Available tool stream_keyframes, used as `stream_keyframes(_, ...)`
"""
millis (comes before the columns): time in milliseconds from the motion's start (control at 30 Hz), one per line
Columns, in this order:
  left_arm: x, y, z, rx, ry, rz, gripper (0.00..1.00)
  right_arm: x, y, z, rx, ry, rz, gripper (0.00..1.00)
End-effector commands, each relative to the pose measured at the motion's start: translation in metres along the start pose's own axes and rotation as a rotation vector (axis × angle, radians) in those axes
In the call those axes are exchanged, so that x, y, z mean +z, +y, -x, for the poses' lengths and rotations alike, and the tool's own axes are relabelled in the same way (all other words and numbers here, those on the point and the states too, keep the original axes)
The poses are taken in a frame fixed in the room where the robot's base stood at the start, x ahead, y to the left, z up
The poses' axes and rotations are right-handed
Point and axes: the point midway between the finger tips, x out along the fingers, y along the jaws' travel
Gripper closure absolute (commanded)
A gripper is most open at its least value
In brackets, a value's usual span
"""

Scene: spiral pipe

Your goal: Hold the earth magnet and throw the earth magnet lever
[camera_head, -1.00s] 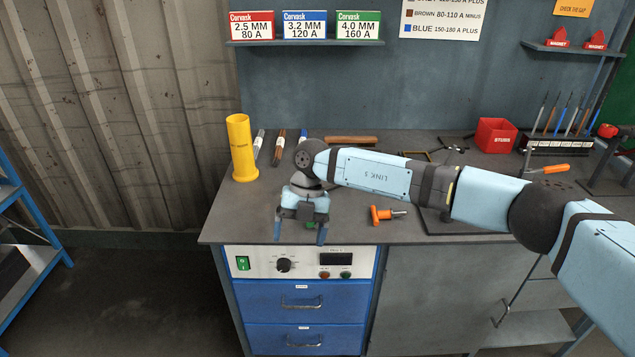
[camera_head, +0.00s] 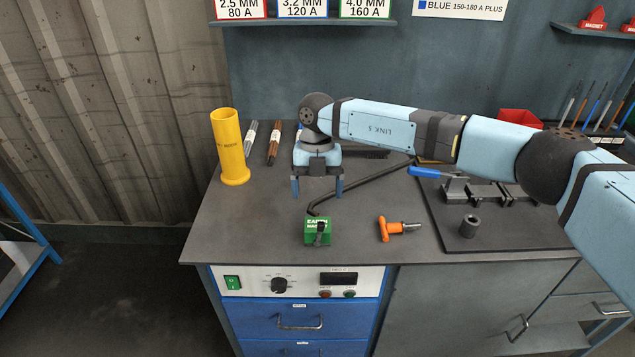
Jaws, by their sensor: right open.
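The earth magnet is a small green block (camera_head: 317,231) with a label on it, near the bench's front edge. A dark lever (camera_head: 321,229) shows at its front face. A dark cable or rod (camera_head: 365,185) runs from behind the magnet up to the right. My right gripper (camera_head: 317,190) is open and empty, its two blue fingers pointing down, behind the magnet and apart from it in the picture. Its height above the bench is hard to tell. My left gripper is not in view.
An orange-handled tool (camera_head: 397,228) lies right of the magnet. A dark plate (camera_head: 510,235) with a blue-handled clamp (camera_head: 440,174) and a grey pipe piece (camera_head: 469,226) is further right. The front-left bench top is clear.

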Motion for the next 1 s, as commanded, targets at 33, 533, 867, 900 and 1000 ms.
stream_keyframes(33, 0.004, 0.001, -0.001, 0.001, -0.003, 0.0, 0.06, 0.0, 0.0, -0.005, 0.0, 0.001, -0.001, 0.15)
stream_keyframes(533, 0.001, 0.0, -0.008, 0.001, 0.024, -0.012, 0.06, 0.0, 0.0, -0.044, 0.0, 0.001, 0.0, 0.15)
stream_keyframes(867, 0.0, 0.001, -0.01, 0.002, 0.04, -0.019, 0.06, 0.0, -0.001, -0.07, -0.001, 0.001, 0.0, 0.15)
stream_keyframes(900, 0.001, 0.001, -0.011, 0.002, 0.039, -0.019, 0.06, 0.0, 0.0, -0.074, 0.0, 0.001, 0.0, 0.15)
stream_keyframes(1000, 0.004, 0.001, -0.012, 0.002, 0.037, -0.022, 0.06, 0.0, 0.0, -0.081, 0.0, 0.001, 0.0, 0.15)
